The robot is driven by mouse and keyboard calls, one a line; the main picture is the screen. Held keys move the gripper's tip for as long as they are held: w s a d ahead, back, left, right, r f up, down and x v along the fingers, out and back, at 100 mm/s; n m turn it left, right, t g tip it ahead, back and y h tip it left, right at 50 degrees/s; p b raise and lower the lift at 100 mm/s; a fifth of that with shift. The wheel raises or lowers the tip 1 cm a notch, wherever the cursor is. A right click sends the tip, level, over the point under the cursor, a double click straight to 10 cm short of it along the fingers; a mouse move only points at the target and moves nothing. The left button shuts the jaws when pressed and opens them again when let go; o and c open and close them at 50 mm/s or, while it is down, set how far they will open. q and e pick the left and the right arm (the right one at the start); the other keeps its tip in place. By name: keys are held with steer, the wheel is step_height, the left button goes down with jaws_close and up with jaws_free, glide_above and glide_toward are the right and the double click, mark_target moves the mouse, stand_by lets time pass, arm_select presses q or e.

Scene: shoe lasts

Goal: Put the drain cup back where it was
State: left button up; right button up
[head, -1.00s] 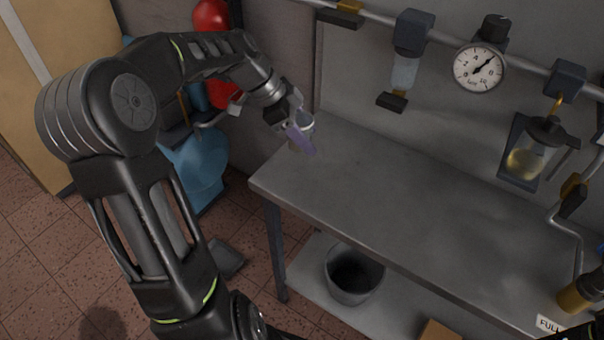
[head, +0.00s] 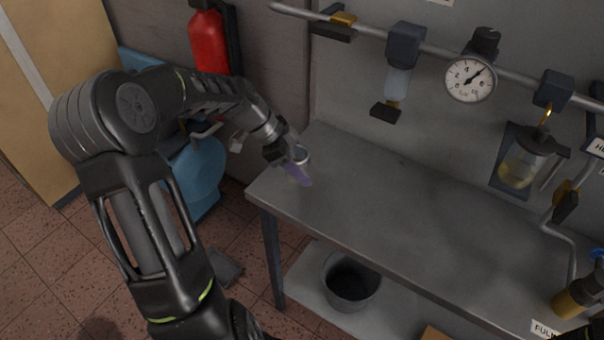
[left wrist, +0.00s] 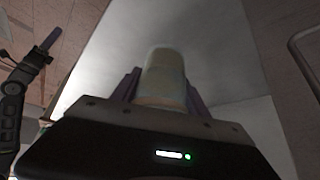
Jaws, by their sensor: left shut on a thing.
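My left gripper (head: 299,172) is shut on a small pale cup, which I take to be the drain cup (head: 302,154). In the head view they are at the left end of the grey workbench (head: 400,215). I cannot tell if the cup touches the top. In the left wrist view the pale, blurred cup (left wrist: 165,75) stands between the purple fingers, its lower part hidden by the gripper body. My right gripper (left wrist: 46,46) seems to show at the left of that view, one purple finger visible; its opening is unclear.
A wall pipe carries a clear filter bowl (head: 398,82), a gauge (head: 470,80) and a bowl with amber liquid (head: 522,165). A bucket (head: 350,285) stands under the bench. A red cylinder (head: 207,42) and blue tank (head: 195,175) are at left. The bench middle is clear.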

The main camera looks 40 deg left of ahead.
arm_select(q)
step_height(320, 180, down, 3)
stand_by(0.3)
steer(key=shift+f, duration=0.15)
steer(key=o, duration=1.6)
steer(key=shift+c, duration=0.2)
